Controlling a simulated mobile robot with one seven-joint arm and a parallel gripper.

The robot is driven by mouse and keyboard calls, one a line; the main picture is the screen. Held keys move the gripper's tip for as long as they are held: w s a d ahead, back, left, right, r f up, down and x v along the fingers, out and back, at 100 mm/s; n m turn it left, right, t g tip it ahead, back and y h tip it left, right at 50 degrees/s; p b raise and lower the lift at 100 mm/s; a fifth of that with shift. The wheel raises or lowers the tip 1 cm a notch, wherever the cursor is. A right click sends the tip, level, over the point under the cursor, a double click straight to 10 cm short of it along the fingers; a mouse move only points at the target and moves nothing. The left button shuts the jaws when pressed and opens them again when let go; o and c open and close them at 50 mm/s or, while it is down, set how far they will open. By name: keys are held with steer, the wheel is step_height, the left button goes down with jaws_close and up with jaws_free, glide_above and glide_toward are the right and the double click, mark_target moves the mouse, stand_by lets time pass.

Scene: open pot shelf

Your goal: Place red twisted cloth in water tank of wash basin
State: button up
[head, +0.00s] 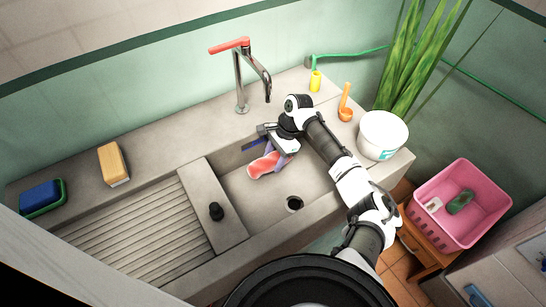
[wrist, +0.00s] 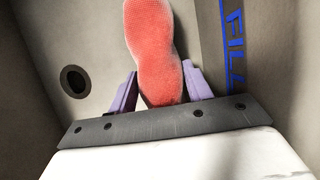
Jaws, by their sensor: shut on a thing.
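The red twisted cloth (head: 264,165) is between the fingers of my gripper (head: 271,156) in the head view. In the wrist view the cloth (wrist: 155,55) stretches away from between the purple fingers (wrist: 162,92), which are shut on it. The gripper is over or inside the water tank (head: 314,181), the right-hand basin of the grey wash basin, near its back wall. The tank's drain hole (head: 294,204) shows in front; it also shows in the wrist view (wrist: 75,81). I cannot tell whether the cloth touches the tank floor.
A faucet with a red handle (head: 240,80) stands behind the tank. A white bucket (head: 383,136), an orange ladle (head: 346,105) and a yellow nozzle (head: 315,82) are at the right.

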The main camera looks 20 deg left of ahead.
steer(key=shift+s+a+f, duration=0.15)
steer(key=shift+f, duration=0.45)
steer(key=shift+f, duration=0.1)
steer(key=o, duration=1.2)
steer(key=b+v, duration=0.3)
steer(key=v, duration=0.9)
